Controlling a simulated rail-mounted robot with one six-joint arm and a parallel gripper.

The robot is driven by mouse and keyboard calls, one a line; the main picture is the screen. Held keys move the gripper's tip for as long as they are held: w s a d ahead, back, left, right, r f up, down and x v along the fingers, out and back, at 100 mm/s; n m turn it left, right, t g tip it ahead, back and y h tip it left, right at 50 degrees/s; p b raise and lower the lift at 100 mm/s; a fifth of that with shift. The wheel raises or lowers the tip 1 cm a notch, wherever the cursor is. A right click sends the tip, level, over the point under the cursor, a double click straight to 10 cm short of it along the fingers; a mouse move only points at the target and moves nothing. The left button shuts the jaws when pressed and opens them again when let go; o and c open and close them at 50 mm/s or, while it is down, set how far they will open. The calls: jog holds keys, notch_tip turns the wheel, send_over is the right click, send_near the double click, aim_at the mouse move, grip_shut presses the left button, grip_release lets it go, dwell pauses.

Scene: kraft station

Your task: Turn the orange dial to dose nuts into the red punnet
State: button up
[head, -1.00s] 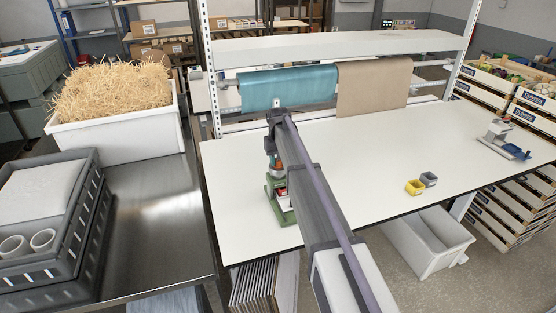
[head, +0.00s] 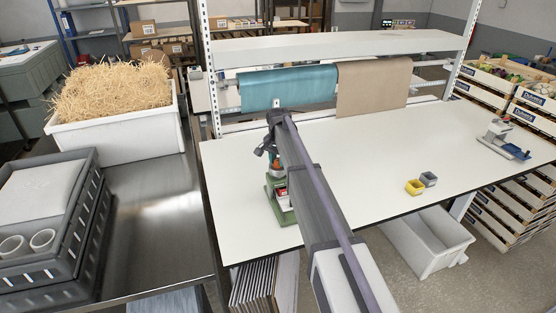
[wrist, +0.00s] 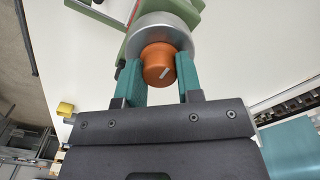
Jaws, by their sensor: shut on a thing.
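The orange dial (wrist: 158,65) sits on a silver round collar (wrist: 150,32) of the green dispenser (wrist: 103,12) in the wrist view. A white mark on the dial's face runs at a slant. My gripper (wrist: 159,78) has its two teal fingers on either side of the dial and is shut on it. The red punnet (head: 281,193) shows in part low on the dispenser. Nuts are not visible.
A blue and grey device (head: 503,140) is at the far right. The table between is clear. A straw-filled white bin (head: 115,135) stands at left.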

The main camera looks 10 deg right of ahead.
aim_at(278, 159)
dwell(0.4)
jog(key=o, duration=0.9)
jog(key=shift+o, duration=0.2)
notch_tip(278, 159, up, 11)
jog(key=p, duration=1)
jog(key=shift+p, duration=0.4)
jog(key=shift+f, duration=0.1)
